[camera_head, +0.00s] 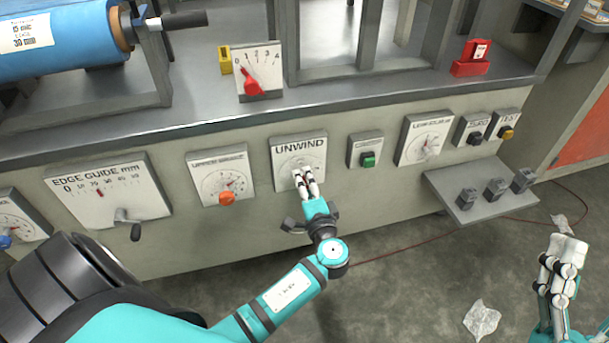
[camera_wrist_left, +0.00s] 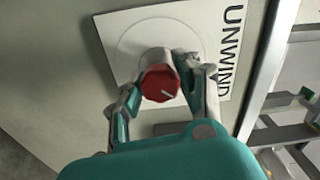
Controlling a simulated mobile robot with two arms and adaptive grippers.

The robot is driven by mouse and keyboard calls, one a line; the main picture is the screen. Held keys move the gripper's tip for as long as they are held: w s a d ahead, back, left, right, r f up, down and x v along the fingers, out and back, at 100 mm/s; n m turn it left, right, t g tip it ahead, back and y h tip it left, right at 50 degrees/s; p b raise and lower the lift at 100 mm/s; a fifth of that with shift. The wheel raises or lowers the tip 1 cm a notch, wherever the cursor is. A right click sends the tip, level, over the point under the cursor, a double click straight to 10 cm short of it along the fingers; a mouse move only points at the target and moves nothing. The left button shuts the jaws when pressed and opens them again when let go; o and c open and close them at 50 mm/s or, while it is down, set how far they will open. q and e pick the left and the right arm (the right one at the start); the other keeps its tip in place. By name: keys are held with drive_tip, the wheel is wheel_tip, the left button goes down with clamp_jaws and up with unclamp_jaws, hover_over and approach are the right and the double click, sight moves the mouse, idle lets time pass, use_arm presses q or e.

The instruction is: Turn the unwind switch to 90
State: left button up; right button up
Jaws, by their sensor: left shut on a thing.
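The white UNWIND plate (camera_head: 287,149) is on the front panel, in the middle of the head view. It also fills the upper part of the left wrist view (camera_wrist_left: 118,34). The unwind switch is a knob with a red cap (camera_wrist_left: 160,83) and a pale pointer line, which points to the lower right in that view. My left gripper (camera_head: 304,177) is shut on the knob, one finger on each side. Its fingers hide most of the knob in the head view, and I cannot read the dial angle. My right gripper (camera_head: 559,262) is at the lower right, away from the panel.
An orange-knobbed dial (camera_head: 226,183) is left of the UNWIND plate, and a green button (camera_head: 368,159) is right of it. A grey shelf (camera_head: 450,186) with several small weights juts out at the right. Crumpled film (camera_head: 482,320) lies on the floor.

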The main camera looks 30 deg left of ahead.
use_arm(q)
drive_tip(key=m+p, duration=0.2)
drive_tip(key=shift+r+m, duration=0.2)
drive_tip(key=shift+m, duration=0.1)
drive_tip(key=m+p, duration=0.2)
drive_tip(key=shift+m, duration=0.3)
use_arm(e)
drive_tip(key=w+d+f+g+h, duration=0.1)
drive_tip(key=w+f+g+h, duration=0.1)
drive_tip(key=f+g, duration=0.5)
drive_tip(key=w+d+f+g+h, duration=0.15)
drive_tip(key=f+g, duration=0.35)
drive_tip(key=f, duration=0.5)
use_arm(q)
drive_tip(key=shift+f+m+p, duration=0.1)
drive_tip(key=shift+m+p, duration=0.95)
drive_tip(key=shift+m, duration=0.05)
drive_tip(key=shift+f+m+p, duration=0.15)
drive_tip(key=shift+m+p, duration=0.5)
drive_tip(key=shift+m, duration=0.35)
use_arm(e)
drive_tip(key=s+d+f+m+g+h, duration=0.1)
drive_tip(key=s+d+f+g+h, duration=0.2)
drive_tip(key=s+f+g, duration=0.6)
drive_tip(key=shift+s+d+f, duration=0.45)
drive_tip(key=shift+s+f, duration=0.25)
drive_tip(key=shift+s, duration=0.9)
use_arm(q)
drive_tip(key=o, duration=1.2)
